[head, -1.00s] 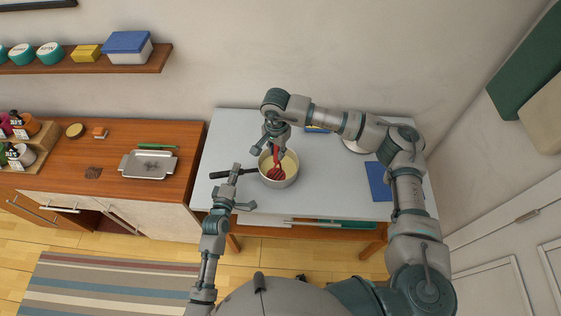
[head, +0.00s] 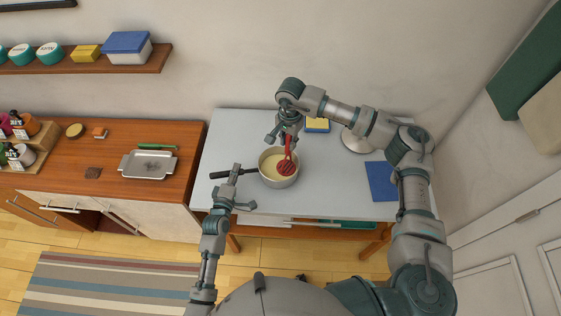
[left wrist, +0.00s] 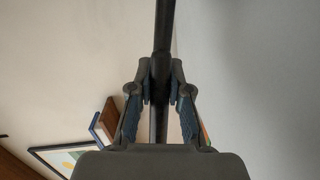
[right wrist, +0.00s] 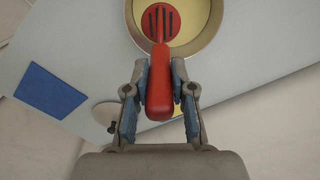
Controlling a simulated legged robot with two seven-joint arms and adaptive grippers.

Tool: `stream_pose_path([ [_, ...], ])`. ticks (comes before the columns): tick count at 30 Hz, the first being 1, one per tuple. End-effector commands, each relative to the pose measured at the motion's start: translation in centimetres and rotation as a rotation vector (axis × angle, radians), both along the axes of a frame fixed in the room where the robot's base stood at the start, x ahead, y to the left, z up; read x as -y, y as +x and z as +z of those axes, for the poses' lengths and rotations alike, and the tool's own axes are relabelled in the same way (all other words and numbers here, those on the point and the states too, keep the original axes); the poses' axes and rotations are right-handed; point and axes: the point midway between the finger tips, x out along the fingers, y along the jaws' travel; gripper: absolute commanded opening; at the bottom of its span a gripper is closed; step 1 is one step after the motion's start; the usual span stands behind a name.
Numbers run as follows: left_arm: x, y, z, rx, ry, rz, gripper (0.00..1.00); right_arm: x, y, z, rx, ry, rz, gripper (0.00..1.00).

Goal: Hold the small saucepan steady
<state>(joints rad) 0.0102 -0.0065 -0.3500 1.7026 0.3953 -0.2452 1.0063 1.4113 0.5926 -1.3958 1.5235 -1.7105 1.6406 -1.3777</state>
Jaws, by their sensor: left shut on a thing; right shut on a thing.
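The small saucepan (head: 265,178) stands on the grey table, with pale yellow contents and a dark handle (head: 245,172) pointing left. My left gripper (head: 235,176) is shut on that handle; in the left wrist view the dark handle (left wrist: 162,60) runs between its fingers. My right gripper (head: 287,133) is shut on the red slotted spatula (head: 289,147) above the pan. In the right wrist view the spatula's red handle (right wrist: 159,85) sits between the fingers, and its slotted head (right wrist: 160,22) is over the yellow contents inside the pan (right wrist: 133,28).
The grey table (head: 320,190) is bare around the pan's front. A blue mat (head: 382,182) lies at the right, a round pale thing (head: 354,143) and a yellow-and-blue item (head: 317,125) at the back. A metal tray (head: 148,166) sits on the wooden counter (head: 100,190) at left.

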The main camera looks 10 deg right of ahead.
Motion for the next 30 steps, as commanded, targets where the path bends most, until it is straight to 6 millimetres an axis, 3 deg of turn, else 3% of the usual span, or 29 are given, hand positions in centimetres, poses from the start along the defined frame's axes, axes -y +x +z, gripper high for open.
stream_pose_path([
  [16,-0.2,0.1,0.2,0.006,-0.001,0.004,0.0,0.2,0.1,-1.2,0.002,-0.008,-0.003,0.0],
  [25,-0.2,0.1,0.2,0.005,-0.002,0.003,0.0,-3.4,1.8,-0.3,0.002,-0.005,-0.001,0.0],
  [30,-0.1,0.1,0.2,0.005,-0.002,0.002,0.0,-4.5,2.3,0.0,0.001,-0.004,-0.001,0.0],
])
